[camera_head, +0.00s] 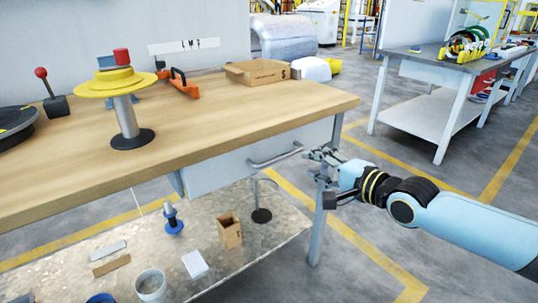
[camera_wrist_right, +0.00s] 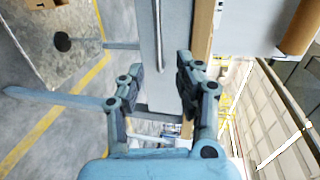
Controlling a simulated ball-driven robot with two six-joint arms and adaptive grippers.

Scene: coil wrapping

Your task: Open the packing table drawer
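The packing table (camera_head: 215,120) has a light wooden top. Its pale grey drawer (camera_head: 215,172) sits under the front edge and looks closed. A metal bar handle (camera_head: 275,158) runs along the drawer front; it also shows in the right wrist view (camera_wrist_right: 158,30). My right gripper (camera_head: 318,160) is at the right end of the handle. In the right wrist view my right gripper (camera_wrist_right: 160,72) is open, and the handle's end appears between its fingertips. I cannot tell whether they touch it. My left gripper is not in view.
A yellow round stand (camera_head: 112,83), an orange tool (camera_head: 185,86) and a cardboard box (camera_head: 257,72) are on the tabletop. The lower shelf (camera_head: 110,224) holds several small items. A table leg (camera_head: 318,225) stands just below my right gripper.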

